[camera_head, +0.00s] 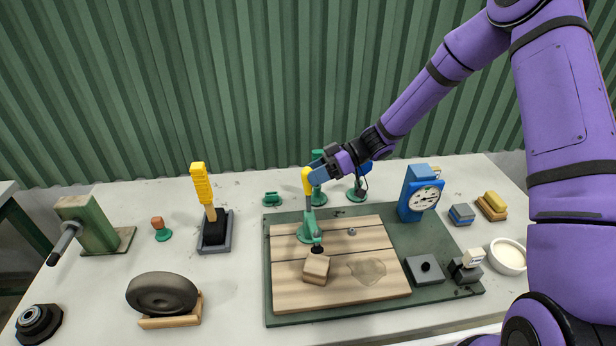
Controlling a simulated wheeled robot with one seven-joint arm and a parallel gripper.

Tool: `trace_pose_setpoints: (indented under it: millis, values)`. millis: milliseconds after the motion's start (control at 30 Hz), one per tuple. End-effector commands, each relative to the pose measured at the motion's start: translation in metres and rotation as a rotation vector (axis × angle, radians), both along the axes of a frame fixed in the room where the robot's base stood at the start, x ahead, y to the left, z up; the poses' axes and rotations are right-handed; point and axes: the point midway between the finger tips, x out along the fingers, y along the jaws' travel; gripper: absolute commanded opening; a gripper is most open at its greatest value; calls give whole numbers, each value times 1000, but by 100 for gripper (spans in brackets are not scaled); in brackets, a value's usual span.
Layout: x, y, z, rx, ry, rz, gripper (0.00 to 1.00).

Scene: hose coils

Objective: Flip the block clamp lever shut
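The block clamp (310,230) is a small green clamp on the wooden board (290,290). Its lever (308,184) has a yellow grip and stands upright. The clamp's dark tip (317,250) is just at the top back of a tan wooden block (315,269); I cannot tell whether it touches. My gripper (314,170), blue at its end, comes from the upper right and is right beside the top of the yellow grip. The fingers are small and overlap the grip in view, so I cannot tell whether they are open or touching it.
A blue dial gauge (421,194) stands right of the board. Green clamp-like pieces (357,192) stand behind it. A yellow-handled tool (202,186) stands at left, near a dark round wheel (161,293) on a wooden stand. A white bowl (508,257) is at right. Table between wheel and board is clear.

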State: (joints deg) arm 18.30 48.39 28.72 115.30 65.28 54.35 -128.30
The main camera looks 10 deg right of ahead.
Motion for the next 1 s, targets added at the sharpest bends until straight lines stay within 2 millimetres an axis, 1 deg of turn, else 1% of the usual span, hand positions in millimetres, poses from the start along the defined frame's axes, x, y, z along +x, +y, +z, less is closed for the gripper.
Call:
trace_pose_setpoints:
  millis: [33, 200, 300, 433, 600, 1000]
  values:
    - [2, -10, 4, -1, -2, -3, 56]
    - [7, -41, 15, -2, -2, -4, 56]
    - [9, -56, 21, -1, -2, -3, 56]
    - [12, -71, 27, 0, -1, -3, 56]
    - [13, -80, 30, -1, -1, -2, 56]
    - [13, -80, 31, 0, 0, -1, 56]
